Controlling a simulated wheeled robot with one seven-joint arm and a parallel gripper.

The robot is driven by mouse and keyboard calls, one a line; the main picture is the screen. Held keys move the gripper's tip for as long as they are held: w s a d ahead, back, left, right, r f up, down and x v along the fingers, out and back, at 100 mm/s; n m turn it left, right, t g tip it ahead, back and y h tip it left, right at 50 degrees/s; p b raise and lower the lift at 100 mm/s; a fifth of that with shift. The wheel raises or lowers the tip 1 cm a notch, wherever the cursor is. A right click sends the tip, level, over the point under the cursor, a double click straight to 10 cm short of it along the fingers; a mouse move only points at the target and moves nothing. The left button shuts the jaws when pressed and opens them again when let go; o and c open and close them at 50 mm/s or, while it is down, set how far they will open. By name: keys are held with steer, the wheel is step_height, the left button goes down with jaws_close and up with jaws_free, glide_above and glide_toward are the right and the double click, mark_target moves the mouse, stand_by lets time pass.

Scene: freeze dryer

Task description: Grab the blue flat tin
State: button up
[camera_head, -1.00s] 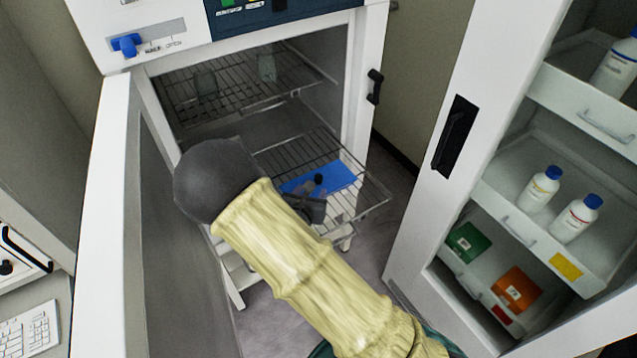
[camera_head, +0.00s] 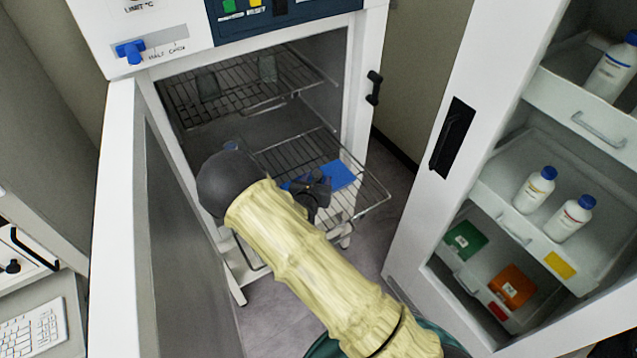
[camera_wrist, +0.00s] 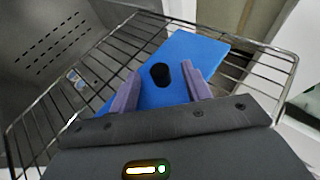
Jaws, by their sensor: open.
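The blue flat tin (camera_head: 338,175) lies on the lower wire rack (camera_head: 372,197), which is pulled partly out of the open freeze dryer. It has a black knob (camera_wrist: 161,75) on top, seen in the wrist view. The tin (camera_wrist: 196,54) also shows there, spread across the rack beneath my fingers. My gripper (camera_wrist: 160,88) is open, its two purple-grey fingers standing apart with the knob a little beyond and between their tips. In the head view my gripper (camera_head: 318,188) and arm hide the left part of the tin. I cannot tell whether the fingers touch it.
The dryer door (camera_head: 112,230) stands open on the left. An upper rack (camera_head: 235,92) holds glassware inside. A white cabinet on the right holds bottles (camera_head: 568,218), a green box (camera_head: 464,240) and an orange box (camera_head: 512,286). A small labelled item (camera_wrist: 76,79) lies on the rack beside the tin.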

steer(key=shift+p+x, duration=0.3)
steer(key=shift+x, duration=1.25)
jaws_close()
